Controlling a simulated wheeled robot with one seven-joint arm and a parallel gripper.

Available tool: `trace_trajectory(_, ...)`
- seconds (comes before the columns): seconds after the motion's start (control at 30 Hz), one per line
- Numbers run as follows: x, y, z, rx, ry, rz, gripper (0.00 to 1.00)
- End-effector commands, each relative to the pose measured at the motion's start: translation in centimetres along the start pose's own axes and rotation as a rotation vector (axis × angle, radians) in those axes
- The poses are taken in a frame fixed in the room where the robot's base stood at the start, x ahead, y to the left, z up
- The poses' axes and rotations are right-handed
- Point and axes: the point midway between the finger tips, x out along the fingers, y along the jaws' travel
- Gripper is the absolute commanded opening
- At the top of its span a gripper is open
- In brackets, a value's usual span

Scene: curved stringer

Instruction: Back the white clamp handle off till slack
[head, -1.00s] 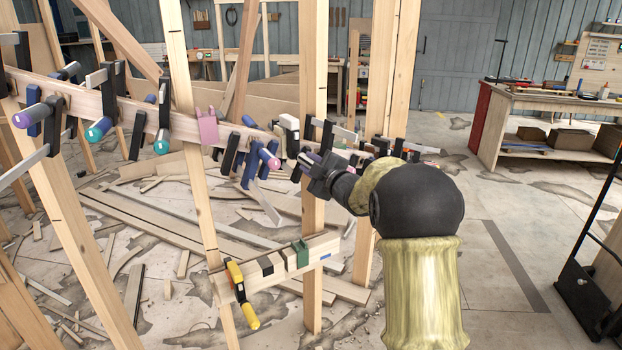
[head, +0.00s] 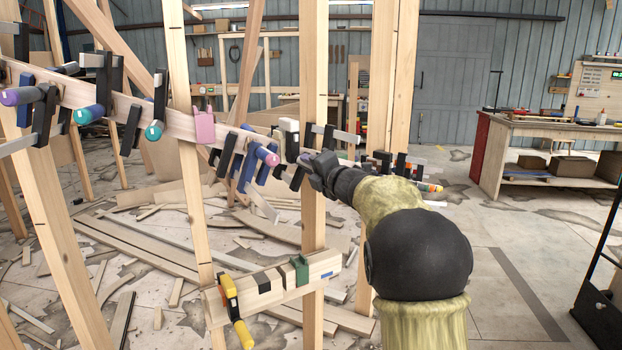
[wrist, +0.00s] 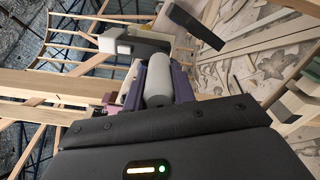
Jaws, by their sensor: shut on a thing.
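The white clamp handle (wrist: 158,80) is a pale grey-white cylinder in the wrist view, between the purple-lined fingers of my gripper (wrist: 168,92). In the head view my gripper (head: 314,163) is shut at the clamp on the sloping wooden stringer (head: 180,125), beside an upright post; it hides the handle there. The clamp's white block (head: 289,126) shows just above and left of the gripper, and also in the wrist view (wrist: 113,42). How tight the clamp is cannot be told.
A lower rail (head: 322,268) carries a yellow-handled clamp (head: 236,312). Wood offcuts litter the floor; a workbench (head: 540,125) stands at right.

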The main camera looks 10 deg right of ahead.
Motion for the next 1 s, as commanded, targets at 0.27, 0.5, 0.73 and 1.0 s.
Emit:
trace_trajectory(0.27, 0.03, -0.55, -0.21, -0.263, 0.000, 0.000, 0.03)
trace_trajectory(0.5, 0.02, -0.60, -0.15, -0.491, 0.000, 0.001, 0.03)
trace_trajectory(0.73, 0.04, -0.59, -0.14, -0.701, 0.000, 0.001, 0.03)
trace_trajectory(1.0, 0.02, -0.51, -0.01, -0.886, 0.001, 0.000, 0.03)
